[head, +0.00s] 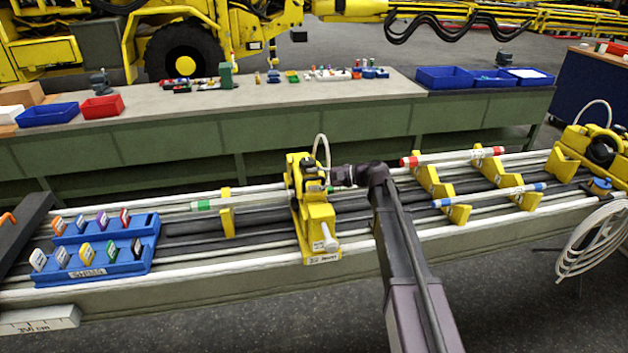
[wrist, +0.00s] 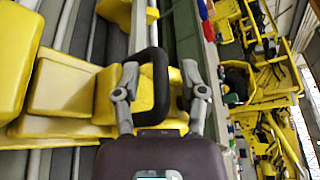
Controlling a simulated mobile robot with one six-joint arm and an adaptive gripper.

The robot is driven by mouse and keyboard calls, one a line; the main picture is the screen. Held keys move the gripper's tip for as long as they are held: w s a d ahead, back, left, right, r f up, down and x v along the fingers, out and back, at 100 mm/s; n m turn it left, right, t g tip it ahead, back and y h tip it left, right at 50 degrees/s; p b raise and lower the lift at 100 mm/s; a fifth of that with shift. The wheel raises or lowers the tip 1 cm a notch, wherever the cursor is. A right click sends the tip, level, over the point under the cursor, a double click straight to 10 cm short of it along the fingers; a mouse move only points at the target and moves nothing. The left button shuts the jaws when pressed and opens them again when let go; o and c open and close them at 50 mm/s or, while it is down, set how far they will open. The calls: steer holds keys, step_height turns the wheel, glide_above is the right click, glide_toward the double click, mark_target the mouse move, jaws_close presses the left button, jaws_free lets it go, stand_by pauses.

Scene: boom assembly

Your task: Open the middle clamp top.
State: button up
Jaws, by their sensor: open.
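The middle clamp (head: 319,215) is a yellow block on the rail bench, near the centre of the head view. Its yellow body (wrist: 75,85) fills the left of the wrist view. A black loop handle (wrist: 161,85) stands out between the fingers of my gripper (wrist: 160,80). My gripper (head: 333,178) is at the clamp's upper right side, with its jaws open. The left finger overlaps the handle's left edge in the picture; contact cannot be told. The right finger is apart from the handle. My gripper partly hides the clamp's upper right side in the head view.
A blue rack (head: 140,262) with several coloured tags sits at left on the bench. Yellow supports (head: 432,185) carry a red-banded rod (head: 450,158) and a blue-banded rod (head: 490,196) at right. A long grey worktable (head: 330,105) with bins and small parts stands behind.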

jaws_close()
steer(key=shift+a+r, duration=0.1)
